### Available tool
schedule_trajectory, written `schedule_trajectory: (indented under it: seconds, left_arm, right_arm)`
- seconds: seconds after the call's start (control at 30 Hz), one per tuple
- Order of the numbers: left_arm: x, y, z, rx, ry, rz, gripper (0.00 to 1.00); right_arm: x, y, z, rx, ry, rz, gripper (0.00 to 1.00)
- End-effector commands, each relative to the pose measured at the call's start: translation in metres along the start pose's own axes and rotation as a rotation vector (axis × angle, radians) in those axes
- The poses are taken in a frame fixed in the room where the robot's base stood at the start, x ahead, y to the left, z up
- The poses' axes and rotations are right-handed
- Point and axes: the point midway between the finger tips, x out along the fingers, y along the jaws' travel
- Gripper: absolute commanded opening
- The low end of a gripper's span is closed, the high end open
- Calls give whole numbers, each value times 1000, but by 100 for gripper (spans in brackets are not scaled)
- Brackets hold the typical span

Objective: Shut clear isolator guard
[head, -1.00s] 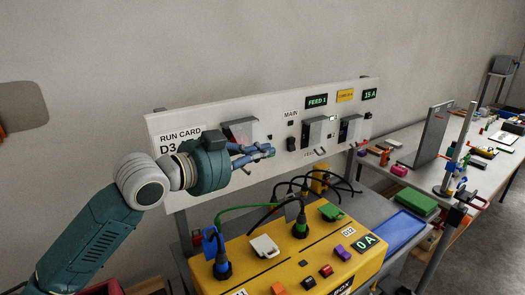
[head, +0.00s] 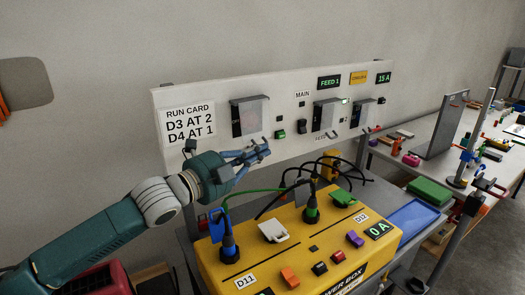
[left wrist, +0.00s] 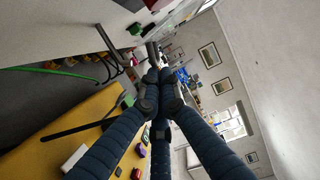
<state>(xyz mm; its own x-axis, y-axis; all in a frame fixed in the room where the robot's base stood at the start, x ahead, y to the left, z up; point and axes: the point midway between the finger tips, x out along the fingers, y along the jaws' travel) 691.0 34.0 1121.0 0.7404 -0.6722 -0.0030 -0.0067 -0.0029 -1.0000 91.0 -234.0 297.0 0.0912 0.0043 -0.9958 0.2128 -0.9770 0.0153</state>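Three isolator housings with clear guards sit on the white panel (head: 205,100). The left guard (head: 251,115) covers the face of its housing, with a faint red patch behind it; I cannot tell if it is fully flush. The middle guard (head: 326,115) and the right guard (head: 364,113) are further along. My left gripper (head: 266,150) is in front of the panel, below and slightly right of the left guard, apart from it. Its fingers also show in the left wrist view (left wrist: 160,80), drawn together with nothing between them. My right gripper is not in view.
A yellow power box (head: 225,268) with plugs and cables stands below my left gripper. A green rocker (head: 280,134) and a dark MAIN switch (head: 302,126) are on the panel. A blue tray (head: 410,222) lies to the right of the box.

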Motion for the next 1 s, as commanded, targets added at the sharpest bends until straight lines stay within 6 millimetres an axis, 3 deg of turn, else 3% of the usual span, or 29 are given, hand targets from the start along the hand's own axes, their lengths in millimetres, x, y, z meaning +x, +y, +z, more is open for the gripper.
schedule_trajectory:
  seconds: [0.33, 1.0]
  left_arm:
    - [2, 4, 10, 91, -1, -25, 0]
    - [3, 5, 8, 97, 0, -27, 0]
  right_arm:
    - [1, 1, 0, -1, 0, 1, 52]
    - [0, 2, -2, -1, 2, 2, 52]
